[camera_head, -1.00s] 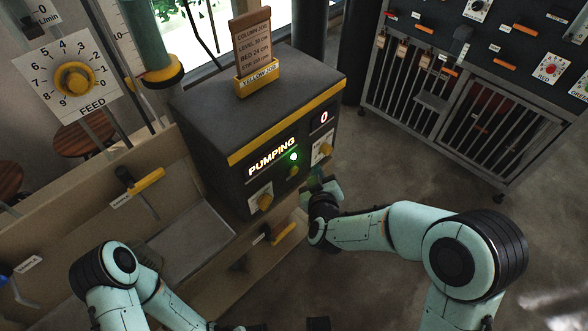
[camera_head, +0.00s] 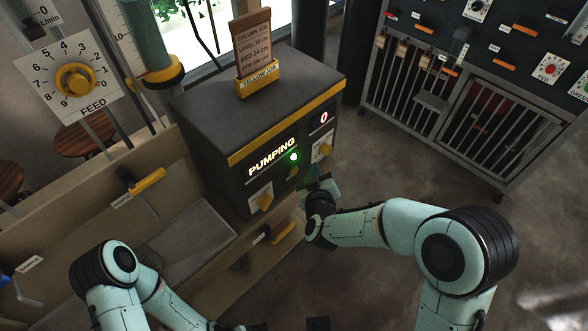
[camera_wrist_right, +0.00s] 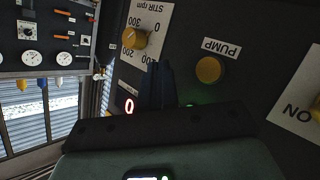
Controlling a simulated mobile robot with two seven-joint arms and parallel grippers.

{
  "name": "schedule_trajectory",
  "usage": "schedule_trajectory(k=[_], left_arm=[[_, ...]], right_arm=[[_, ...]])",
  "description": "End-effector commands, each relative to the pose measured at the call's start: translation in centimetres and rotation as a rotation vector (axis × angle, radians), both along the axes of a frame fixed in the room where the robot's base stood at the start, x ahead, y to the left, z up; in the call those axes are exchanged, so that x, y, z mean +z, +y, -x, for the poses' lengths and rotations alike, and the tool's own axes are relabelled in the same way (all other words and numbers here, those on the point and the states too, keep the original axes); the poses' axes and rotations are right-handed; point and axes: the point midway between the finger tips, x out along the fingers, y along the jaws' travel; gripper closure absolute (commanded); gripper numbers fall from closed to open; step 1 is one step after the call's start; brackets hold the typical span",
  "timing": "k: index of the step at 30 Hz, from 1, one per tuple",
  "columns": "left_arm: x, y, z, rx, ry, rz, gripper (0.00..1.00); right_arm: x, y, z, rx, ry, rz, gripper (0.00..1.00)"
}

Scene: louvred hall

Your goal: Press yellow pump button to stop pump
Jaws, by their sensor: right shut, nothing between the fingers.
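The yellow pump button (camera_head: 293,172) is on the front of the dark control box (camera_head: 215,120), below a lit green lamp (camera_head: 293,157). In the right wrist view the round yellow button (camera_wrist_right: 209,69) sits beside a PUMP label and is uncovered. The box display reads PUMPING (camera_head: 272,157). My right gripper (camera_head: 318,183) is in front of the box, close to its lower right side. Its shut, empty fingers (camera_wrist_right: 165,85) appear between the button and the stir knob (camera_wrist_right: 135,38); contact with the panel cannot be seen. My left gripper is out of view at the bottom.
Another yellow knob (camera_head: 265,202) is on the box front, left of the button. A card in a yellow holder (camera_head: 257,78) stands on top. A yellow handle (camera_head: 284,232) sits below the box. A feed dial (camera_head: 75,79) is at the left. Floor is open to the right.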

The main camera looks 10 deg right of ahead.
Motion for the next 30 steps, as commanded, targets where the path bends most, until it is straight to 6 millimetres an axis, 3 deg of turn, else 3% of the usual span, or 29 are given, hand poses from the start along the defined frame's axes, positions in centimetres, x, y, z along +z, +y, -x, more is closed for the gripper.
schedule_trajectory(k=[30], left_arm=[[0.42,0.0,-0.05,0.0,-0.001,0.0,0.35]], right_arm=[[0.0,0.73,-0.91,0.0,0.0,0.001,1.0]])
